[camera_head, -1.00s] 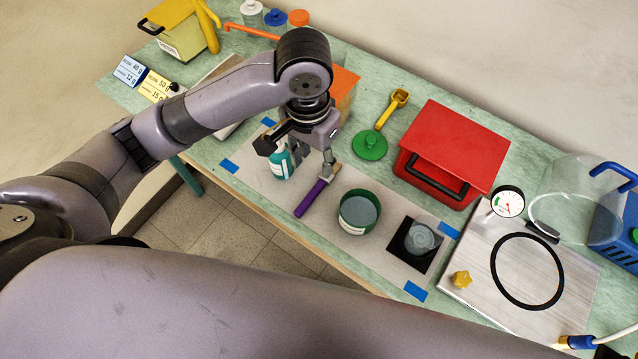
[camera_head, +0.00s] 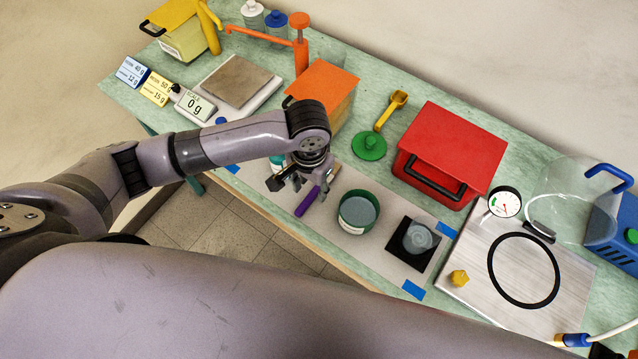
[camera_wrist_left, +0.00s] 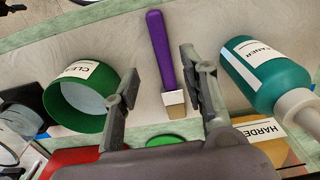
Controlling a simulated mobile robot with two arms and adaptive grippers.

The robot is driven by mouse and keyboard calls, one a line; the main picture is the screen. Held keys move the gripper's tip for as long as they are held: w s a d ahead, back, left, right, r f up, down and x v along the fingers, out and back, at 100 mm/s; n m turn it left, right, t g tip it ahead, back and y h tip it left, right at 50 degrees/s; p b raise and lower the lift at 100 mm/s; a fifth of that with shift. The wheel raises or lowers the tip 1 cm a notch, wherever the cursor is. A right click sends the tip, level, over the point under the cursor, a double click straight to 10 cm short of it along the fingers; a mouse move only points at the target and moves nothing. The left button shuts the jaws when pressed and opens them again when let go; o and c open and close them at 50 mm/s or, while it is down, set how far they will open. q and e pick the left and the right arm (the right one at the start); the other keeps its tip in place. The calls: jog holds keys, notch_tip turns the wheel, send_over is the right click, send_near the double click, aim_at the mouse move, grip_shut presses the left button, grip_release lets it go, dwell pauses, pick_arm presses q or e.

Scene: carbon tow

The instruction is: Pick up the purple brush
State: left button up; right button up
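The purple brush (camera_head: 307,201) lies on the pale strip along the bench's front edge, left of the green cup (camera_head: 357,211). In the left wrist view the brush (camera_wrist_left: 161,50) has a purple handle, a light ferrule and tan bristles. My left gripper (camera_head: 298,184) is open above the brush. In the left wrist view its two fingers (camera_wrist_left: 158,75) stand apart, with the brush between them in the picture and no visible grip on it. My right gripper is not in view.
A teal bottle (camera_wrist_left: 271,77) stands close beside one finger, and the green cup (camera_wrist_left: 86,98) is close beside the other. A black square with a clear cup (camera_head: 420,238) lies further right. The red box (camera_head: 452,150) stands behind.

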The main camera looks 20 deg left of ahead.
aim_at(310, 196)
pick_arm(q)
jog(key=shift+w+a+f+p, duration=0.15)
jog(key=shift+f+p, duration=0.35)
jog(key=shift+f, duration=1.75)
grip_shut()
